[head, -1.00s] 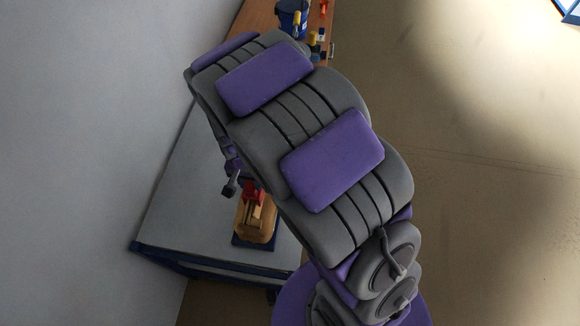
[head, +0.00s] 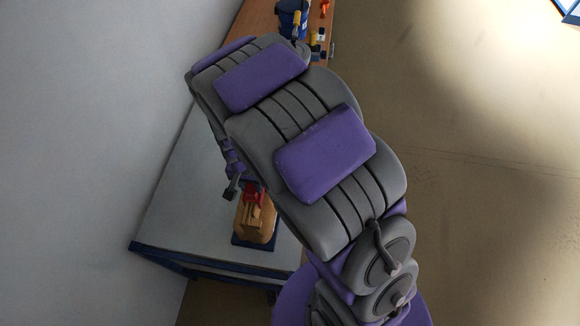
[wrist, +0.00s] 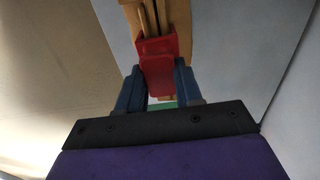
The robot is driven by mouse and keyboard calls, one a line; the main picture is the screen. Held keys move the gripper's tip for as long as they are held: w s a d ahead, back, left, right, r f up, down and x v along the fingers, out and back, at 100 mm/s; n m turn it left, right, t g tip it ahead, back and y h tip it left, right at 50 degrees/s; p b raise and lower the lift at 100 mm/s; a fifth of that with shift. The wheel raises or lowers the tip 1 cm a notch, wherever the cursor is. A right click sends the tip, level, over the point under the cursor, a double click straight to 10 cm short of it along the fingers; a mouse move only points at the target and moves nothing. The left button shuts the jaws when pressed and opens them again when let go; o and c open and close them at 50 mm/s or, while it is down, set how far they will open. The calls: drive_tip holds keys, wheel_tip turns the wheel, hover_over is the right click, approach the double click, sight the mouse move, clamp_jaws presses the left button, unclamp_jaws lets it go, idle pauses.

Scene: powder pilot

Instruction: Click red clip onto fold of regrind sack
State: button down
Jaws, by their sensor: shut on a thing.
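The red clip (wrist: 158,72) is between the two blue fingers of my gripper (wrist: 160,85) in the wrist view. The gripper is shut on it. The tan regrind sack (head: 256,222) stands on a dark blue base on the grey table in the head view. The red clip (head: 254,195) shows at the sack's upper end there. In the wrist view the sack (wrist: 178,14) is just beyond the clip, with its fold lines reaching the clip's far edge. I cannot tell whether the clip grips the fold. My arm hides part of the gripper in the head view.
The grey table (head: 190,185) with a blue edge is clear left of the sack, with a wall beside it. A wooden bench (head: 258,16) at the top holds a blue bucket (head: 292,20) and several small items. Open floor lies to the right.

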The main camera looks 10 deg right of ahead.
drive_tip(key=shift+f, duration=0.15)
drive_tip(key=c, duration=0.7)
unclamp_jaws()
drive_tip(key=shift+c, duration=1.2)
drive_tip(key=shift+r+p, duration=1.35)
drive_tip(key=shift+r, duration=2.15)
